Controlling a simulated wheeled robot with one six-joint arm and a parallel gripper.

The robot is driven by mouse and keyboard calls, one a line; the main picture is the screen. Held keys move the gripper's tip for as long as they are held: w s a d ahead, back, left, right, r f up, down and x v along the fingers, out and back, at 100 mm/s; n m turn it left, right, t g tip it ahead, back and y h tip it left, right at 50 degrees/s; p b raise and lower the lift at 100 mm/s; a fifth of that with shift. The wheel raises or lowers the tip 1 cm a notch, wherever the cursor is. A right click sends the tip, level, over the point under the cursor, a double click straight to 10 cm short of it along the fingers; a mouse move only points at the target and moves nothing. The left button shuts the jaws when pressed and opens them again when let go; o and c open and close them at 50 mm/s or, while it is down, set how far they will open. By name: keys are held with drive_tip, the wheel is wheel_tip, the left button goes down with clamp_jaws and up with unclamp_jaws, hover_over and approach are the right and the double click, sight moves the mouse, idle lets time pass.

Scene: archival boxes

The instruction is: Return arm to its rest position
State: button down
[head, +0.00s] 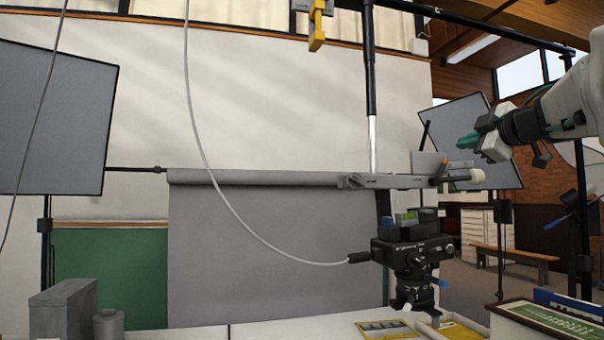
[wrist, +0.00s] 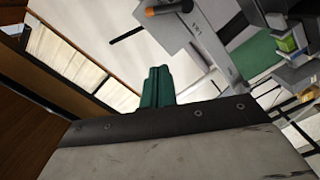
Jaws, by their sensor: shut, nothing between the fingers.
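My gripper (head: 467,141) is at the upper right in the head view, raised in the air on my white arm, with green fingers pointing left. The fingers also show in the wrist view (wrist: 157,88), pressed together with nothing between them. A tripod head (head: 412,252) with a long horizontal grey rail (head: 395,181) stands just below and left of my gripper. The rail's orange-tipped knob (wrist: 168,7) is near the top of the wrist view. My gripper appears apart from the rail, though the exact gap is hard to tell.
A grey box (head: 63,312) and a grey cylinder (head: 108,327) stand at the lower left of a white table (head: 290,331). A yellow sheet (head: 385,329) and a green-topped tray (head: 548,320) lie at the lower right. A grey backdrop (head: 270,255) hangs behind. A cable loops to the tripod head.

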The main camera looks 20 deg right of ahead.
drive_tip(key=s+d+f+m+g+h, duration=0.4)
drive_tip(key=s+d+m+g+h, duration=0.1)
drive_tip(key=d+m+h, duration=0.55)
drive_tip(key=s+a+f+m+g+y, duration=0.1)
drive_tip(key=a+f+m+g, duration=0.15)
drive_tip(key=f, duration=0.55)
drive_tip(key=s+a+f+m+g+y, duration=0.15)
drive_tip(key=a+f+g, duration=0.25)
drive_tip(key=f, duration=0.4)
drive_tip(key=s+a+f+g+y, duration=0.2)
drive_tip(key=a+f+y, duration=0.1)
drive_tip(key=a+f, duration=0.6)
drive_tip(key=s+a+f+g+y, duration=0.1)
drive_tip(key=s+a+f+y, duration=0.2)
drive_tip(key=a+f, duration=0.6)
drive_tip(key=s+a+f+n+g+y, duration=0.1)
drive_tip(key=s+a+f+n+y, duration=0.1)
drive_tip(key=a, duration=0.7)
drive_tip(key=s+a+f+n+g+y, duration=0.1)
drive_tip(key=s+a+f+n+y, duration=0.1)
drive_tip(key=a, duration=0.7)
wheel_tip(320, 180, down, 3)
drive_tip(key=shift+s+a+y, duration=0.15)
drive_tip(key=shift+s+y, duration=0.35)
drive_tip(key=shift+s, duration=0.7)
